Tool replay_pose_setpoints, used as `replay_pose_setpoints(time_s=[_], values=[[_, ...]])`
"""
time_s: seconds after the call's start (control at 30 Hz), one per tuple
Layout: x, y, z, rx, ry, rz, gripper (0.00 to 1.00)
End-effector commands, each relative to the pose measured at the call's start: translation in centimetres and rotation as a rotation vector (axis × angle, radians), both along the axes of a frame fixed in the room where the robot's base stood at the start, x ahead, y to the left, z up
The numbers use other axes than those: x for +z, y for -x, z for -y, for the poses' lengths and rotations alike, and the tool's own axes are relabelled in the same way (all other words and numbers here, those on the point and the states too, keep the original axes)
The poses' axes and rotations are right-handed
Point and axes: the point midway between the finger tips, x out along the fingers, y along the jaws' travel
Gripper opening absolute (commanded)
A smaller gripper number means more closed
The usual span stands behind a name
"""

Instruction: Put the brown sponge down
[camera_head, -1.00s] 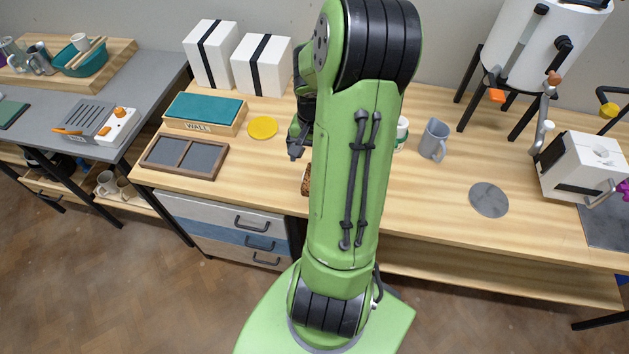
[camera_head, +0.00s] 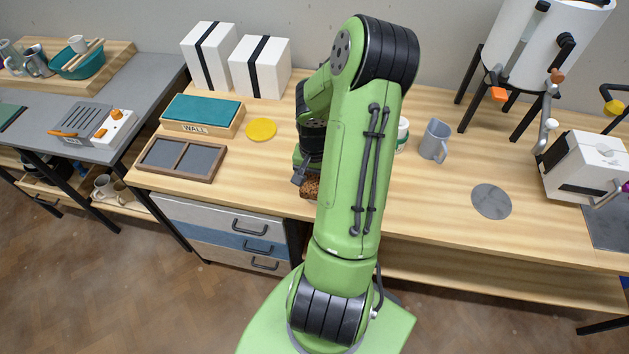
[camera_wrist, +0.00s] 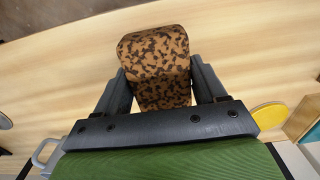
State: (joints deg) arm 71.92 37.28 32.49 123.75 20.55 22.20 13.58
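The brown sponge (camera_wrist: 154,52), mottled with dark spots, is between the two fingers of my gripper (camera_wrist: 162,88) in the wrist view. The fingers lie close against its two sides and appear shut on it. In the head view a small part of the sponge (camera_head: 311,188) shows beside my arm, near the front edge of the wooden table (camera_head: 262,178). My gripper (camera_head: 301,176) is there just above it, mostly hidden by my arm. I cannot tell whether the sponge's underside touches the table.
A yellow disc (camera_head: 261,130), a dark two-part tray (camera_head: 181,157) and a teal-topped block marked WALL (camera_head: 203,115) lie to the left. A grey mug (camera_head: 434,140) and a grey disc (camera_head: 491,202) stand to the right. Bare tabletop lies between them.

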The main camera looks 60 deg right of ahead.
Motion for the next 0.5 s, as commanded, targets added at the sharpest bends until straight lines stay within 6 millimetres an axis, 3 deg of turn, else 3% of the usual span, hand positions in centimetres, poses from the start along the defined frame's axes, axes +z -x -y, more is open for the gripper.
replay_pose_setpoints(time_s=[0.03, 0.17, 0.37, 0.5], values=[[0.0, 0.0, 0.0, 0.000, 0.000, 0.000, 0.57], [0.0, 0.0, 0.0, 0.000, 0.001, 0.000, 0.38], [0.2, 0.0, 0.0, 0.000, 0.002, 0.001, 0.36], [2.7, -0.1, 0.1, 0.000, 0.008, 0.002, 0.36]])
